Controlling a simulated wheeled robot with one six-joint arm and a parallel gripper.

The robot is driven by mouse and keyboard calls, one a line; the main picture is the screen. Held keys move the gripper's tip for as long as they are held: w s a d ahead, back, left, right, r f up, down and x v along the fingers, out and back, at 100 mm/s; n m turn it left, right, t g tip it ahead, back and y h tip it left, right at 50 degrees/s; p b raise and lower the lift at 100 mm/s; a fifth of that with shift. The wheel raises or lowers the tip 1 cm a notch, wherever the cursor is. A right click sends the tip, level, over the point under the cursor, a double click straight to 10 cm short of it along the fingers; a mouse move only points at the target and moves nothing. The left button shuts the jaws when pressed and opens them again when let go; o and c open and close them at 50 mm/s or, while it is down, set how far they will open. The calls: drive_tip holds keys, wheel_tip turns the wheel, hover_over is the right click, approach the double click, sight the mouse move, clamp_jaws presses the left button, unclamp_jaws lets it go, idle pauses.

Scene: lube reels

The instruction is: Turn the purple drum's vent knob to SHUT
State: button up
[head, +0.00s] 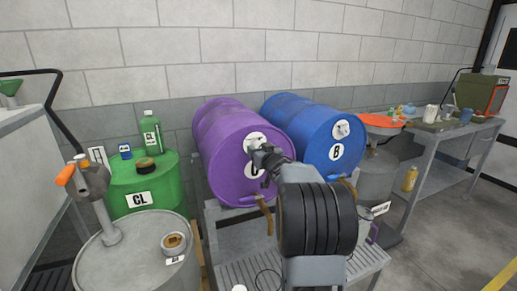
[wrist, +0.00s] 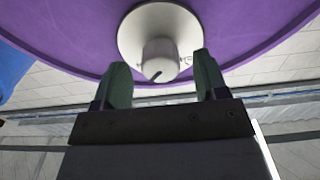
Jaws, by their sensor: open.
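The purple drum (head: 224,150) lies on its side on a grey stand, its round end facing me. Its white vent knob (wrist: 160,60) has a dark pointer mark and sits on a round white plate (wrist: 135,33) on the drum's end. In the wrist view my gripper (wrist: 160,72) is open, one finger on each side of the knob, with gaps visible on both sides. In the head view my gripper (head: 262,158) is in front of the drum's end and hides the knob and part of the plate. The plate's lettering is too small to read.
A blue drum (head: 318,135) marked B lies close on the right. A green drum (head: 145,185) and a grey drum with a pump (head: 130,255) stand at the left. A tap (head: 264,212) hangs below the purple drum's end. A workbench (head: 440,140) stands at the right.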

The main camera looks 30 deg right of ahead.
drive_tip(key=shift+w+d, duration=0.2)
drive_tip(key=shift+w, duration=0.65)
drive_tip(key=shift+c, duration=0.3)
drive_tip(key=c, duration=0.9)
